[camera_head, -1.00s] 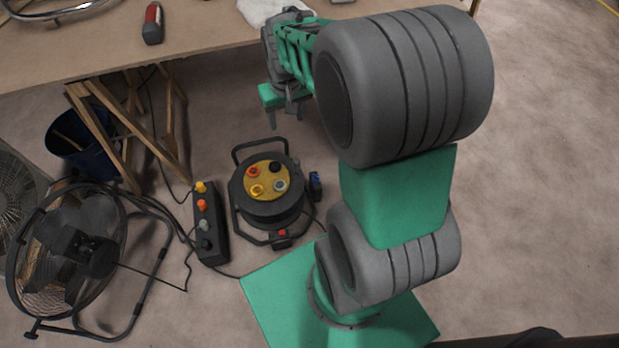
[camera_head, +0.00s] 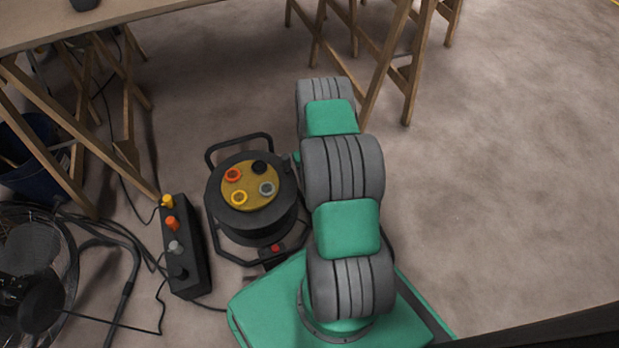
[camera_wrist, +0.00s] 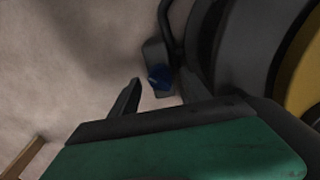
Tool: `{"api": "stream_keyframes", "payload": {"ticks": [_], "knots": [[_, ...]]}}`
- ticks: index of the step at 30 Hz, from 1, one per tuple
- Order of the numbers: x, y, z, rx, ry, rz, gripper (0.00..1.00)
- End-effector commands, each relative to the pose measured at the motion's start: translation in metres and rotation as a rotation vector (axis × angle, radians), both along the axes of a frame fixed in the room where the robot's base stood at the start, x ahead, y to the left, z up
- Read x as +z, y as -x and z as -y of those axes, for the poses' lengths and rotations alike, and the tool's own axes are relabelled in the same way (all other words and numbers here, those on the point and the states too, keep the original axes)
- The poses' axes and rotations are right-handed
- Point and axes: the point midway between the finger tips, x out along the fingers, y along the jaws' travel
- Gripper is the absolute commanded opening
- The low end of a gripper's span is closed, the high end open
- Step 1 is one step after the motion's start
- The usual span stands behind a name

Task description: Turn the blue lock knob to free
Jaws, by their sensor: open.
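The blue lock knob (camera_wrist: 158,77) shows in the wrist view on a small dark housing at the side of the cable reel (camera_wrist: 232,50). In the head view my arm hides the knob, and the reel (camera_head: 250,222) stands on the floor to the left of my arm. My gripper (camera_wrist: 160,93) is open in the wrist view, its dark fingers apart with the knob appearing beyond and between them. I cannot tell how far the fingertips are from the knob, and I see no contact. My gripper is hidden in the head view. The knob's marking is too small to read.
A black box with several coloured knobs (camera_head: 186,250) lies left of the reel, with loose cables beside it. A fan (camera_head: 35,280) and a blue bucket (camera_head: 35,165) stand further left. Wooden trestles (camera_head: 385,60) hold the workbench (camera_head: 60,25). Open floor lies to the right.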

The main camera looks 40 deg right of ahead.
Motion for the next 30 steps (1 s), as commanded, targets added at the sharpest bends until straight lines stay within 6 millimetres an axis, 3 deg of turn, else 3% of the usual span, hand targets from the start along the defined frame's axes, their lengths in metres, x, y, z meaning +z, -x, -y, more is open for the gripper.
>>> {"api": "stream_keyframes", "payload": {"ticks": [3,10,30], "knots": [[-0.0095,-0.0004,0.0007,-0.001,0.000,0.001,0.55],[-0.0089,-0.0002,0.0010,-0.002,0.000,0.001,0.55],[-0.0087,-0.0001,0.0007,-0.001,0.000,0.001,0.00]]}}
